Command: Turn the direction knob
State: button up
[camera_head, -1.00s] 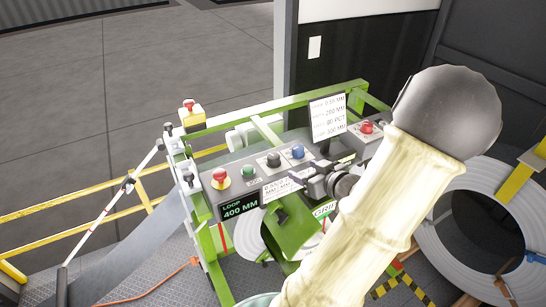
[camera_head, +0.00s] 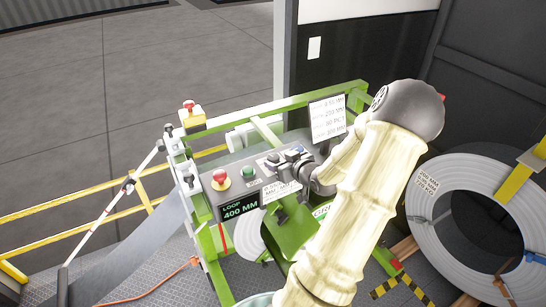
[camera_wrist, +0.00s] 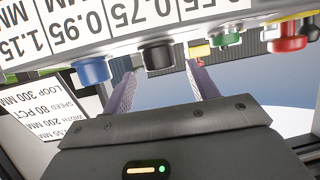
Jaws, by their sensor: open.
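The control panel (camera_head: 228,190) carries a black knob (camera_wrist: 157,56) and a blue knob (camera_wrist: 92,71). No label that I can read tells which one is the direction knob. My gripper (camera_wrist: 161,72) is open and empty, its two fingers pointing toward the panel. In the wrist view the black knob appears between the fingertips and the blue knob left of them. I cannot tell whether a finger touches the black knob. In the head view my gripper (camera_head: 284,163) covers much of the knob area.
A red stop button (camera_head: 220,177) and a green button (camera_head: 248,172) are on the panel's left; both also show at the right of the wrist view. A "LOOP 400 MM" display (camera_head: 240,209) is below. A sign (camera_head: 328,117) stands behind, and a large coil (camera_head: 430,200) is at right.

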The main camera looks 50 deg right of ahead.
aim_at(275, 158)
jog(key=x, duration=0.4)
jog(key=shift+w+p, duration=0.2)
jog(key=shift+p, duration=0.2)
jog(key=c, duration=1)
